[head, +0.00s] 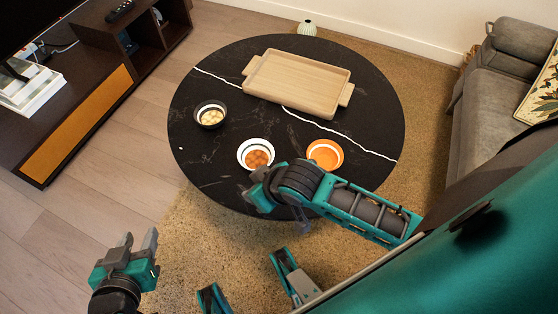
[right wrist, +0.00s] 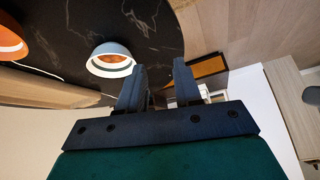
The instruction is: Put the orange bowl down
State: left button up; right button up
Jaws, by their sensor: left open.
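The orange bowl (head: 325,154) stands upright on the round black table (head: 370,100), near its front edge and right of a white bowl. Part of the orange bowl (right wrist: 10,45) shows at the left edge of the right wrist view. My right arm reaches in just in front of both bowls. My right gripper (right wrist: 157,72) has its fingers apart with nothing between them, and the orange bowl is clear of them. My left gripper (head: 138,244) is open and empty, low at the left over the floor, away from the table.
The white bowl (head: 247,147) holds orange round items, and shows near the fingers in the right wrist view (right wrist: 98,68). A dark bowl (head: 201,121) with pale items stands at left. A wooden tray (head: 300,84) lies at the back. A sofa (head: 478,95) is at right.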

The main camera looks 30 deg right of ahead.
jog(key=s+d+r+m+t, duration=0.1)
jog(key=d+r+t, duration=0.3)
jog(key=t, duration=0.1)
jog(key=shift+s+d+r, duration=0.15)
jog(key=shift+s+r, duration=0.05)
jog(key=shift+r, duration=0.1)
pick_arm(q)
jog(key=shift+r, duration=0.15)
notch_tip(320, 180, up, 7)
jog(key=s+a+y+p, duration=0.1)
jog(key=a+p, duration=0.2)
jog(key=p, duration=0.8)
jog(key=shift+s, duration=0.2)
pick_arm(e)
notch_tip(320, 180, up, 7)
jog(key=s+d+h, duration=0.1)
jog(key=d, duration=0.1)
jog(key=shift+s+d+m, duration=0.25)
jog(key=shift+d+m, duration=0.05)
jog(key=shift+d, duration=0.1)
